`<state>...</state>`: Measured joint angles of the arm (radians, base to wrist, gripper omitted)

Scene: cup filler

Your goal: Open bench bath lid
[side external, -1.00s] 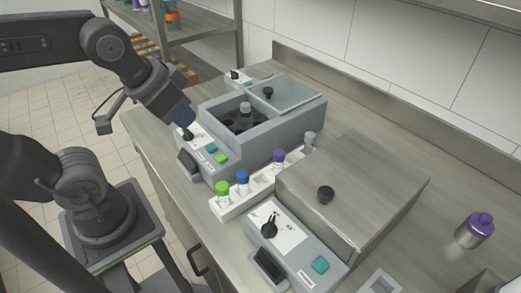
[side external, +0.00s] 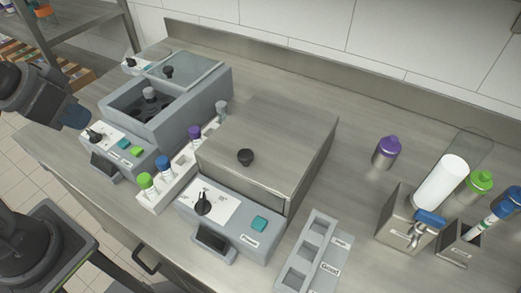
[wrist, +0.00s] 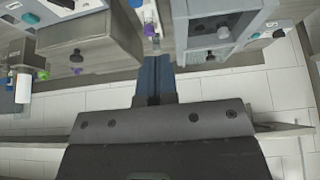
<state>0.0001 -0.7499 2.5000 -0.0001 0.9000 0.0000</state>
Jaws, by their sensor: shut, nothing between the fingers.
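The nearer bench bath (side external: 225,232) has a flat steel lid (side external: 275,130) lying closed on it, with a round black knob (side external: 245,157) near the lid's front edge. The other bench bath (side external: 185,118) is grey; its clear lid (side external: 190,70) with a black knob (side external: 168,72) covers only the rear, and its dark well shows in front. My gripper (side external: 76,117) is at the left, beside the grey bath's front panel and clear of both lids. In the wrist view its blue fingers (wrist: 153,80) are together and empty. The steel-lidded bath (wrist: 85,40) is left of them there.
A white rack (side external: 178,183) with several capped tubes stands between the baths. A labelled grey tray (side external: 318,235), a purple-capped bottle (side external: 386,152) and a steel holder (side external: 402,222) with a white cylinder stand to the right. The counter behind the steel-lidded bath is clear.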

